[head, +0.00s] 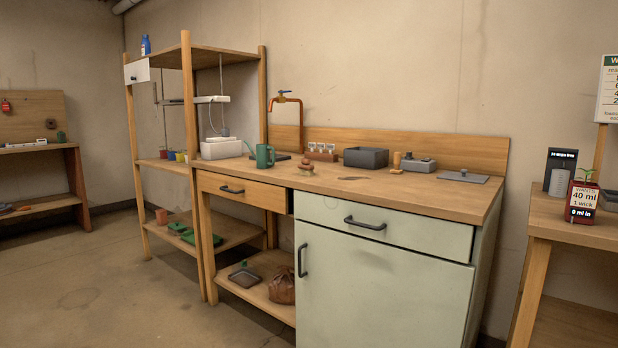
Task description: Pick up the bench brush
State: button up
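I cannot pick out the bench brush for certain in the head view. A small, low brown-orange shape (6,209) lies at the left picture edge on the lower shelf of the far-left bench; it is too small to tell what it is. A flat brown patch (352,178) on the wooden counter (400,203) is also unclear. My gripper is not in view.
The counter holds a green watering can (264,156), a grey basin (366,157) and a copper tap (285,99). A tall shelf (188,120) stands left, a side table (570,222) right. The concrete floor (90,285) at front left is clear.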

aim_at(305, 169)
jog(key=u, duration=1.15)
jog(key=i, duration=0.9)
jog(key=z, duration=0.55)
jog(key=i, duration=0.65)
jog(key=z, duration=0.65)
